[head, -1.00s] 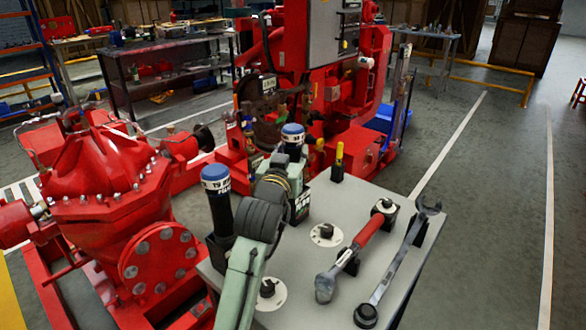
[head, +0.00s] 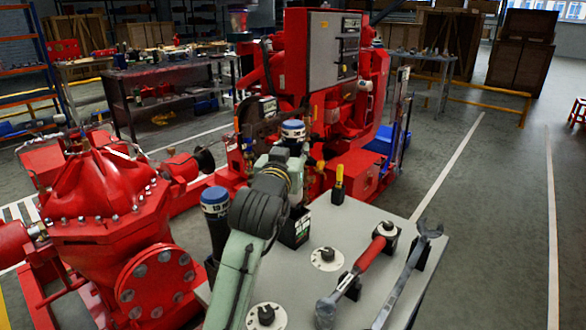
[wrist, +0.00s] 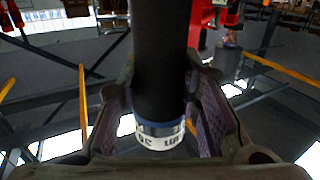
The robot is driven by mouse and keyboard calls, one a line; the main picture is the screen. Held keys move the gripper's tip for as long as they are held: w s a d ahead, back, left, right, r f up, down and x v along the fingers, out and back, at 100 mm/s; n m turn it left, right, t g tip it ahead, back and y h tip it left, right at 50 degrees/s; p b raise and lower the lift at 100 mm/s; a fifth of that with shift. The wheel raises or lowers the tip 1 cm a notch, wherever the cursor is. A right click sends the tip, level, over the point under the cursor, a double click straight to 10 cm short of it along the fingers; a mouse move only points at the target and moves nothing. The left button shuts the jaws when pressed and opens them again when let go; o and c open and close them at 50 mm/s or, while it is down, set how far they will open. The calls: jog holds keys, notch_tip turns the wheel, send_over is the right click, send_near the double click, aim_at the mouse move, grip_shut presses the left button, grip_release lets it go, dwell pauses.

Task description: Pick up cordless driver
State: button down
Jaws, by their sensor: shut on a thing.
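My gripper (head: 274,160) is shut around a dark, upright cylindrical body with a blue and white lettered end, which I take to be the cordless driver (head: 293,131). In the wrist view the driver's black shaft (wrist: 160,60) runs between the two fingers (wrist: 160,105), with its blue and white band near the palm. In the head view my gripper and arm hide most of it. It is above a black box-like holder with a label (head: 297,228) on the grey table (head: 385,212). A similar blue-capped black cylinder (head: 214,203) stands to the left of my arm.
On the table lie a red-handled tool (head: 368,254) and a long spanner (head: 405,270) in black rests. The red pump (head: 105,220) is at left, the red engine (head: 350,130) behind.

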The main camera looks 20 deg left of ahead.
aim_at(293, 123)
notch_tip(293, 123, up, 12)
jog(key=shift+f+b, duration=0.1)
jog(key=shift+b, duration=0.3)
jog(key=c, duration=1.7)
grip_release()
grip_shut()
